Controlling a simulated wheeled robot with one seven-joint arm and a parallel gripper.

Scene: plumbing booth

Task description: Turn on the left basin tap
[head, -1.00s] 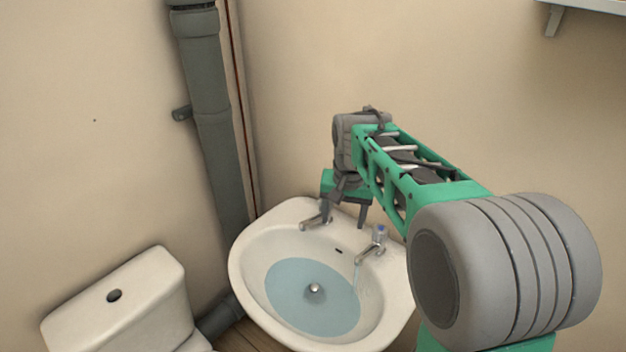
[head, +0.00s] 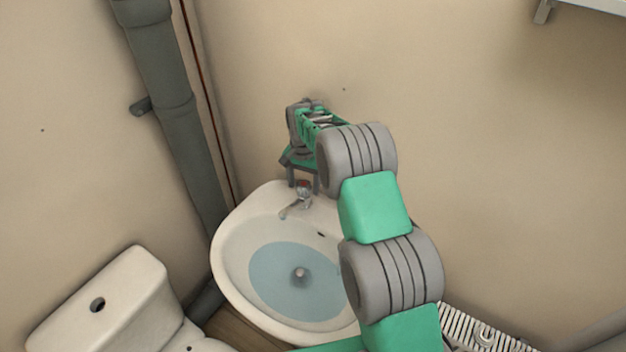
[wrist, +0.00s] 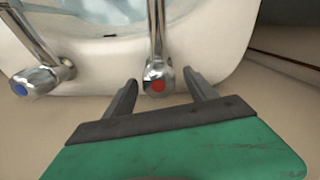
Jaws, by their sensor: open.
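The left basin tap (head: 298,200) is chrome with a red-marked head and stands at the back of the white basin. In the wrist view its red-marked head (wrist: 158,80) sits between my two fingertips, with a visible gap to the right finger; contact on the left is unclear. My gripper (head: 304,188) is open, with its fingers pointing down at the tap. It also shows in the wrist view (wrist: 160,82) with nothing clamped. No water shows clearly at this tap's spout.
The blue-marked right tap (wrist: 42,80) is beside my gripper in the wrist view; my arm hides it in the head view. The basin (head: 228,255) holds water (head: 275,285). A toilet cistern (head: 105,295) and grey pipe (head: 170,110) stand left. A wall lies close behind.

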